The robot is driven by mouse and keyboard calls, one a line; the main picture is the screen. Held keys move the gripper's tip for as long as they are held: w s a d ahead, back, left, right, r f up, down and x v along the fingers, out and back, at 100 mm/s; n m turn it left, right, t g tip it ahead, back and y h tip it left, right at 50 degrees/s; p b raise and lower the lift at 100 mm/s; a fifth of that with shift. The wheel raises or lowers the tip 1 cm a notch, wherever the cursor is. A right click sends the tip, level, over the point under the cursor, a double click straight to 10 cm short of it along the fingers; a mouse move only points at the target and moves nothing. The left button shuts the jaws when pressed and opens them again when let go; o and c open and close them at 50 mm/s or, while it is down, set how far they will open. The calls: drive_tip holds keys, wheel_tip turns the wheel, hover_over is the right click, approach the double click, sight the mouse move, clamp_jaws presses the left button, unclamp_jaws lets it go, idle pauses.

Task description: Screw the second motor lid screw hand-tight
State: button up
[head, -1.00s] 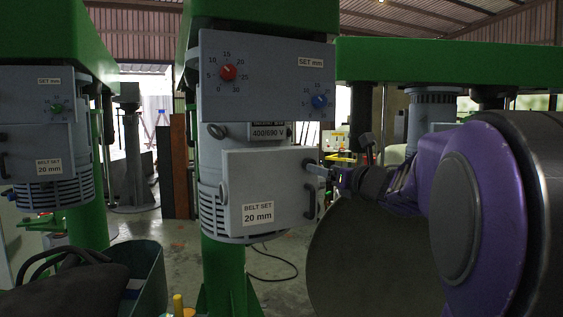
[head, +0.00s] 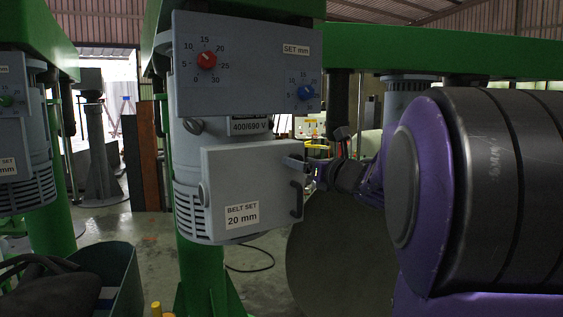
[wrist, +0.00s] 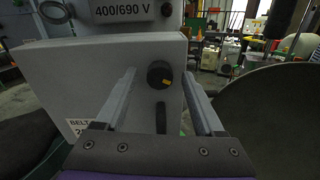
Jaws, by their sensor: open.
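The motor lid (head: 245,170) is a grey box front labelled "BELT SET 20 mm", closed against the motor housing. The wrist view shows a round black screw knob (wrist: 159,75) with an orange mark on the lid's upper right part. I cannot tell how deep it sits.
A dark handle (head: 297,200) sticks out of the lid below the gripper, also visible in the wrist view (wrist: 161,117). A control panel (head: 245,65) with red and blue dials overhangs above.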

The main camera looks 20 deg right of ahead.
clamp_jaws()
drive_tip(key=shift+m, duration=0.3)
drive_tip(key=m, duration=0.4)
drive_tip(key=shift+m+b, duration=0.4)
drive_tip(key=m+p, duration=0.1)
drive_tip(key=m, duration=0.5)
drive_tip(key=shift+r, duration=0.1)
drive_tip(key=m+p, duration=0.1)
drive_tip(key=m, duration=0.5)
drive_tip(key=shift+m, duration=0.4)
drive_tip(key=m, duration=0.5)
drive_tip(key=shift+m+p, duration=0.35)
drive_tip(key=shift+m, duration=0.05)
